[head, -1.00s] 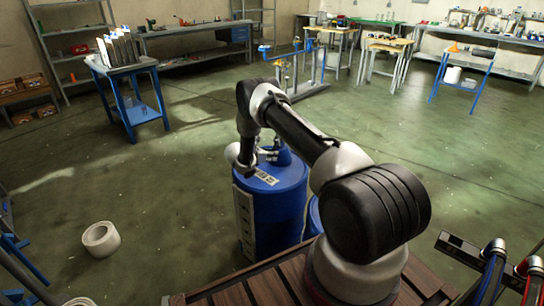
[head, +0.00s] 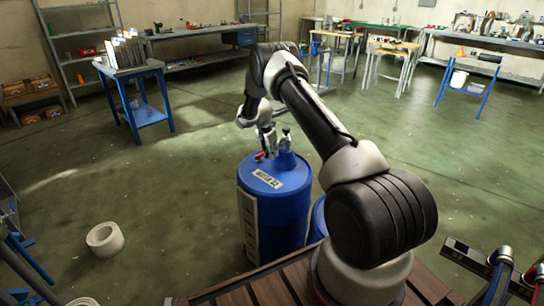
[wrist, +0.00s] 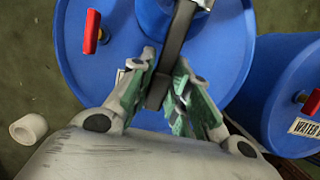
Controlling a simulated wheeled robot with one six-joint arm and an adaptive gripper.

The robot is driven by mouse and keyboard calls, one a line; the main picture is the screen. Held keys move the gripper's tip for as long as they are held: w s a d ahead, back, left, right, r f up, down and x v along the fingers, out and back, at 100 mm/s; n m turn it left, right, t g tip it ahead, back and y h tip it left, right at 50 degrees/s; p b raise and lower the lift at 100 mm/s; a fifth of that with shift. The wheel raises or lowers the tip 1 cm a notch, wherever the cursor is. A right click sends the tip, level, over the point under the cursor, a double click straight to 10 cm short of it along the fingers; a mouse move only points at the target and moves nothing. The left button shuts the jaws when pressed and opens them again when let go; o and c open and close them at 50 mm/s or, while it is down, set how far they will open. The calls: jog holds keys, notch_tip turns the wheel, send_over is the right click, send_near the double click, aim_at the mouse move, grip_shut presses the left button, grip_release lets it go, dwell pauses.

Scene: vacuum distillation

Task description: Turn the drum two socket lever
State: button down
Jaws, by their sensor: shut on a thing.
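A blue drum (head: 272,215) stands on the floor with a labelled lid, and a blue neck (head: 286,160) with a grey fitting rises from that lid. My gripper (head: 266,143) is over the drum's top, beside the neck. In the wrist view my gripper (wrist: 160,92) has its green-padded fingers shut on a dark grey bar, taken as the socket lever (wrist: 178,40). The lever runs from the blue neck (wrist: 203,4) at the top edge down between the fingers. A red-handled tap (wrist: 92,32) sits on the lid to the left.
A second blue drum (wrist: 290,70) with a red handle and a partly readable "WATER" label stands close on the right. A white ring (head: 105,239) lies on the floor at left. A blue trolley (head: 140,110) stands behind. Open floor lies around the drums.

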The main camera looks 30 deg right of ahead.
jog(key=shift+w+d+r+g+y, duration=0.1)
jog(key=shift+r+g+y, duration=0.25)
jog(key=shift+r+y, duration=0.6)
jog(key=shift+w+r+g+y, duration=0.1)
jog(key=shift+r+g+y, duration=0.4)
jog(key=shift+y, duration=0.75)
jog(key=shift+s+r, duration=0.1)
jog(key=shift+r, duration=0.05)
jog(key=c, duration=1.3)
grip_release()
jog(key=r, duration=0.4)
jog(key=d+r, duration=0.1)
jog(key=r, duration=0.6)
jog(key=shift+w+d+r, duration=0.25)
jog(key=shift+d+r, duration=0.1)
